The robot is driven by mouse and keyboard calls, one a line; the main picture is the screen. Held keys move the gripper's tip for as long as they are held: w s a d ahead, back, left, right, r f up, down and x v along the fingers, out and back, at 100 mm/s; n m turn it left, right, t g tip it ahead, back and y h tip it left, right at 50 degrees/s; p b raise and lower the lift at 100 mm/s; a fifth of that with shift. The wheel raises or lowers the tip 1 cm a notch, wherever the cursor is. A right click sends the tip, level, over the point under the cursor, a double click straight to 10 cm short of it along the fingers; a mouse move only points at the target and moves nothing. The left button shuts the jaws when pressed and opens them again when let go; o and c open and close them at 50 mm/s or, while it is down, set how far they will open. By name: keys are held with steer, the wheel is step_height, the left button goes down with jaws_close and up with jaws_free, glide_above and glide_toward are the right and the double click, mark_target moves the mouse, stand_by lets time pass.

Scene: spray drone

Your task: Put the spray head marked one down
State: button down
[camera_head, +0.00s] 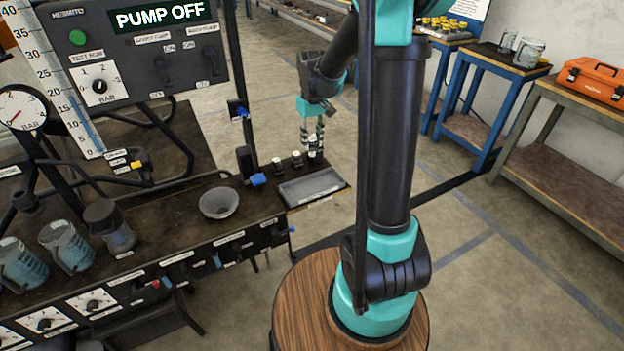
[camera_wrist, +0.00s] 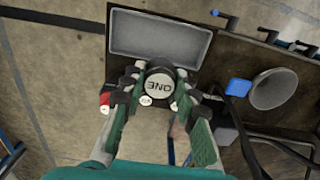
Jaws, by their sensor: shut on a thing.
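The spray head marked ONE (camera_wrist: 159,86) is a dark round piece with a pale face, between my fingers in the wrist view. My gripper (camera_wrist: 158,92) is shut on it, one finger on each side. In the head view my gripper (camera_head: 313,138) points down at the bench's right end, with the spray head (camera_head: 313,151) low between its fingers. It is close to the row of other small heads, behind the grey tray. I cannot tell whether its underside touches the bench. The shallow grey tray (camera_head: 311,188) looks empty; it also shows in the wrist view (camera_wrist: 160,40).
Two small pale-topped heads (camera_head: 277,165) (camera_head: 296,160) stand left of my gripper. The bench's right edge is close. The panel reads PUMP OFF (camera_head: 160,16).

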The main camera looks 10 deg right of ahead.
step_height(320, 180, down, 15)
steer(key=shift+f, duration=0.2)
stand_by(0.3)
steer(key=c, duration=1)
jaws_free()
steer(key=shift+c, duration=0.2)
